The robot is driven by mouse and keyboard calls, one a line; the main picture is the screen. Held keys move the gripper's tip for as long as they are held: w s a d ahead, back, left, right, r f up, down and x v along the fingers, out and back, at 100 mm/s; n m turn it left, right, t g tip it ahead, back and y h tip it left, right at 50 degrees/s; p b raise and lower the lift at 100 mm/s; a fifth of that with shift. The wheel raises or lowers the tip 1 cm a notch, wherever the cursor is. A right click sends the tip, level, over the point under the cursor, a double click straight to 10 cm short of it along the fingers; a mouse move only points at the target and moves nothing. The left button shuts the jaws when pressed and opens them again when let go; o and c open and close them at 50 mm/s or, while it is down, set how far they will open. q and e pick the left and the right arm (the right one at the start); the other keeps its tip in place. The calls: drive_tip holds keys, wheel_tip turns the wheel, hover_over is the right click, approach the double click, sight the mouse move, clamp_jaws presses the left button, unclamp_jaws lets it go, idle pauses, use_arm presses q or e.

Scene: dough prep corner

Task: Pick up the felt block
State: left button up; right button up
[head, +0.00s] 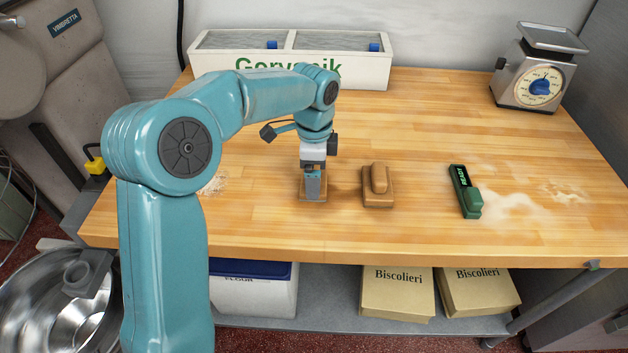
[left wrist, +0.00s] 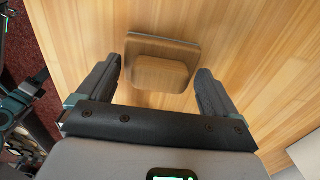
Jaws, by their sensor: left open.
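In the left wrist view, the open fingers (left wrist: 159,65) stand on either side of this block (left wrist: 160,74), which has a flat base and a raised grip. A green block (head: 466,192) with white lettering lies further right. None is clearly felt from its surface. My right gripper is not in view.
A white two-part bin (head: 290,70) stands at the back of the table, and a kitchen scale (head: 538,75) at the back right. Pale flour patches (head: 515,203) lie right of the green block. The table's front edge is close to the blocks.

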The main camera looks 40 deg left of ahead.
use_arm(q)
drive_tip(key=c, duration=1.1)
wheel_tip(320, 180, up, 20)
drive_tip(key=p, duration=0.4)
